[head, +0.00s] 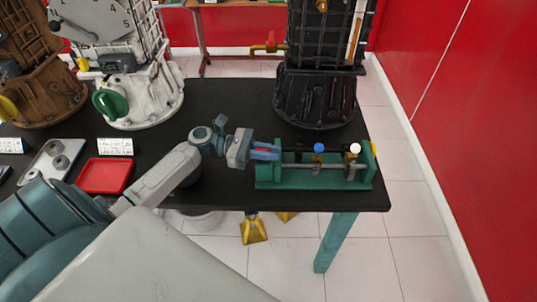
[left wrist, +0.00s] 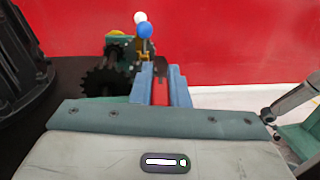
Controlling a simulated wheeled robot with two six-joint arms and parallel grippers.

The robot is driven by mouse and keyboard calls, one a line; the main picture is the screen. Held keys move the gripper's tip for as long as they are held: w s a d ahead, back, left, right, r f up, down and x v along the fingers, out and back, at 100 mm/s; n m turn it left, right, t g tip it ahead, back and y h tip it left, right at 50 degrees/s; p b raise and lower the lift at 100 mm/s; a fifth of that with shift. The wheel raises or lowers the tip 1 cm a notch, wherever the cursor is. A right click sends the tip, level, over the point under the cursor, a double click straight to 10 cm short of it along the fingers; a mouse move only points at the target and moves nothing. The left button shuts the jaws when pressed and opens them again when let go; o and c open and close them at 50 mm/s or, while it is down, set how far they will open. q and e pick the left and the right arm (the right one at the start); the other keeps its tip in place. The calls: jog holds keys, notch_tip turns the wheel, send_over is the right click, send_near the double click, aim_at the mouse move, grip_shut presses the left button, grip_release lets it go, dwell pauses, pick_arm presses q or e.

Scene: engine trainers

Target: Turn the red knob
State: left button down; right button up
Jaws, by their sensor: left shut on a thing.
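The green fixture (head: 270,183) sits near the front right of the black table, with a metal rod along it. A blue knob (head: 319,148) and a white knob (head: 355,149) stand on it. My left gripper (head: 276,152) is at the fixture's left end, shut on the red knob (head: 263,154). In the left wrist view the red knob (left wrist: 160,92) shows as a strip between the two blue-grey fingers, which hide most of it. The blue knob (left wrist: 145,31) and white knob (left wrist: 140,17) are beyond the fingertips. My right gripper is not in view.
A black engine trainer (head: 316,95) stands behind the fixture. A white trainer with a green part (head: 110,104), a brown trainer (head: 38,70) and a red tray (head: 104,175) are to the left. The table's front and right edges are close to the fixture. A dark gear (left wrist: 100,82) is left of the fingers.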

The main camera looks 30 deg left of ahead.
pick_arm(q)
jog(key=shift+m+g, duration=0.3)
jog(key=shift+g, duration=0.1)
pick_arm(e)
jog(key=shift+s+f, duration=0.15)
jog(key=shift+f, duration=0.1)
pick_arm(q)
jog(key=shift+s, duration=0.1)
jog(key=c, duration=1.4)
grip_release()
jog(key=shift+d, duration=0.1)
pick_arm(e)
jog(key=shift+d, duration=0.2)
